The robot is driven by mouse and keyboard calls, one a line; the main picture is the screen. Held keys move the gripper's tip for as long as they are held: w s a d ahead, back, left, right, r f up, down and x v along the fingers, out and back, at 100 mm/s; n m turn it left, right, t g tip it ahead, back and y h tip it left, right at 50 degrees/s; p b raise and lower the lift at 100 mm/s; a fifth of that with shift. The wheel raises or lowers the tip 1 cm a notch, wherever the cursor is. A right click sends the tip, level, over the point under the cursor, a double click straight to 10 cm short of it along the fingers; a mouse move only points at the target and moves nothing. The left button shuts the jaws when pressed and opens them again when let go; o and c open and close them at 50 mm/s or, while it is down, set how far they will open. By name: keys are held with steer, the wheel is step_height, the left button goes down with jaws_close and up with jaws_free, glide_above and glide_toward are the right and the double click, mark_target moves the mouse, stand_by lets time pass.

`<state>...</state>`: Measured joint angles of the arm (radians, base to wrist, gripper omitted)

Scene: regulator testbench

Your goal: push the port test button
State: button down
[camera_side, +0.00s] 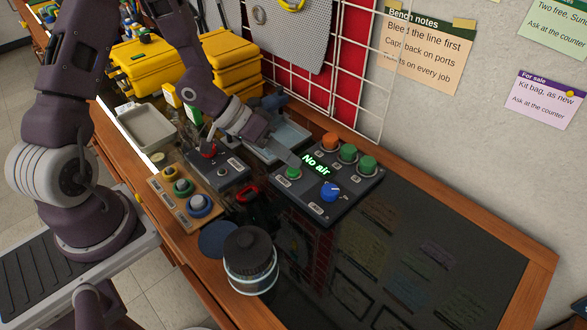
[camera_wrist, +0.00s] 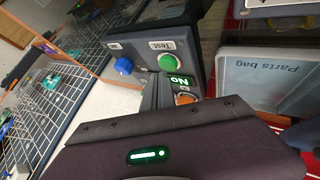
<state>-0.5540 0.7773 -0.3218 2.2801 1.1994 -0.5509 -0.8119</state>
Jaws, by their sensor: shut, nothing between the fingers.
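The dark control box (camera_side: 300,205) has a lit "No air" display (camera_side: 316,165), a row of one orange and two green caps at its back, and a blue knob (camera_side: 330,191). A green button (camera_side: 293,173) sits at its near left. In the wrist view the green button (camera_wrist: 167,62) is beside a "Test" label, with the blue knob (camera_wrist: 123,65) to its left. My gripper (camera_side: 296,161) is shut and empty, its tip just above and behind the green button. In the wrist view the tip (camera_wrist: 156,80) is close to the button; I cannot tell whether they touch.
A pale tray (camera_side: 292,135) marked "Parts bag" in the wrist view lies behind my gripper. A grey box (camera_side: 228,172) with a red control and a wooden block (camera_side: 168,200) with ringed knobs stand left. A dark-lidded jar (camera_side: 251,268) is in front. The right bench is clear.

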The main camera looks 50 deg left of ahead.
mark_target(289, 170)
steer(key=shift+f, duration=0.65)
stand_by(0.6)
steer(key=shift+r, duration=0.95)
steer(key=shift+r, duration=2.5)
